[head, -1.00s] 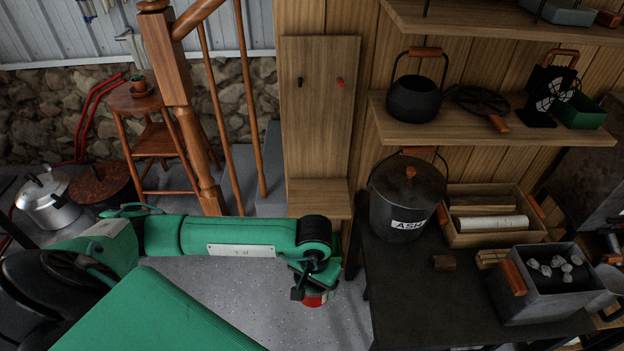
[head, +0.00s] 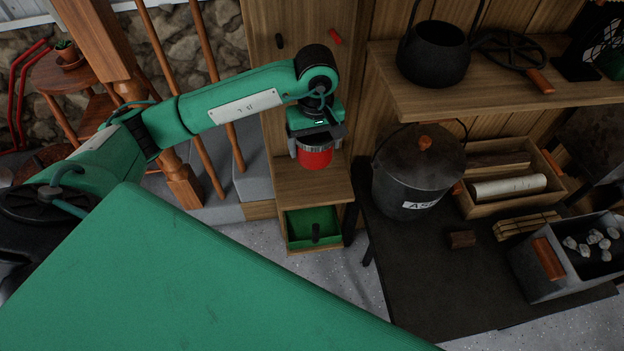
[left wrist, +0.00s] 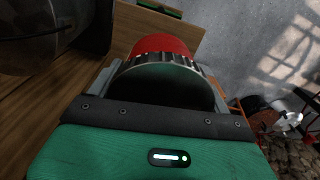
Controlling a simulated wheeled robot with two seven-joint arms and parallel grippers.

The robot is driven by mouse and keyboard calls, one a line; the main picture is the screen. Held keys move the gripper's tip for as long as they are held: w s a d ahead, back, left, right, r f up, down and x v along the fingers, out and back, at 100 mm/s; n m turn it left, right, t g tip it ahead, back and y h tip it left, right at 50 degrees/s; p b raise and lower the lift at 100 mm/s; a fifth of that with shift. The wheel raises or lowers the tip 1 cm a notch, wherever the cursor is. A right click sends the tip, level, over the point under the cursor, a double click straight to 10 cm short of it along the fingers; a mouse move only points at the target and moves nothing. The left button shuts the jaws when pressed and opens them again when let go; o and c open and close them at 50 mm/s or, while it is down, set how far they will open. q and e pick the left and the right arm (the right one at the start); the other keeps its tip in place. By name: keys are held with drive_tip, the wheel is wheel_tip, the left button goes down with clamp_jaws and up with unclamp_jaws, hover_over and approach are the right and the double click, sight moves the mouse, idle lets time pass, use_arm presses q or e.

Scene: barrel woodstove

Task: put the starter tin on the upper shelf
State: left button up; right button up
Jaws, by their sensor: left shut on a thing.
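My left gripper (head: 316,140) is shut on the starter tin (head: 315,158), a red can with a grey ribbed rim. The tin also shows in the left wrist view (left wrist: 161,46), between the fingers of my left gripper (left wrist: 163,82). In the head view the tin appears in front of the tall wooden panel, over the upper board (head: 300,190) of its small shelf unit. I cannot tell whether it touches the board. A wall shelf (head: 440,95) is to the right. My right gripper is not in view.
Below the board is a green tray (head: 306,222) with a dark handle. The ash bucket (head: 415,170) stands close on the right, on a dark table (head: 430,270). A black kettle (head: 434,55) sits on the wall shelf. Stair balusters (head: 205,40) are on the left.

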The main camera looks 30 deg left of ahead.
use_arm(q)
drive_tip(key=r+n, duration=0.1)
drive_tip(key=w+r+n, duration=0.1)
drive_tip(key=r, duration=0.1)
drive_tip(key=a+r+n+b, duration=0.1)
drive_tip(key=shift+w+r, duration=0.3)
drive_tip(key=shift+w, duration=0.05)
drive_tip(key=p, duration=0.2)
hover_over(314, 185)
wheel_tip(314, 185, down, 14)
drive_tip(key=shift+f, duration=0.5)
wheel_tip(314, 185, down, 4)
drive_tip(key=shift+f, duration=0.25)
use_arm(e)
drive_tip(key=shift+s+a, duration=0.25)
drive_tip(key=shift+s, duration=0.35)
use_arm(q)
drive_tip(key=shift+f, duration=0.15)
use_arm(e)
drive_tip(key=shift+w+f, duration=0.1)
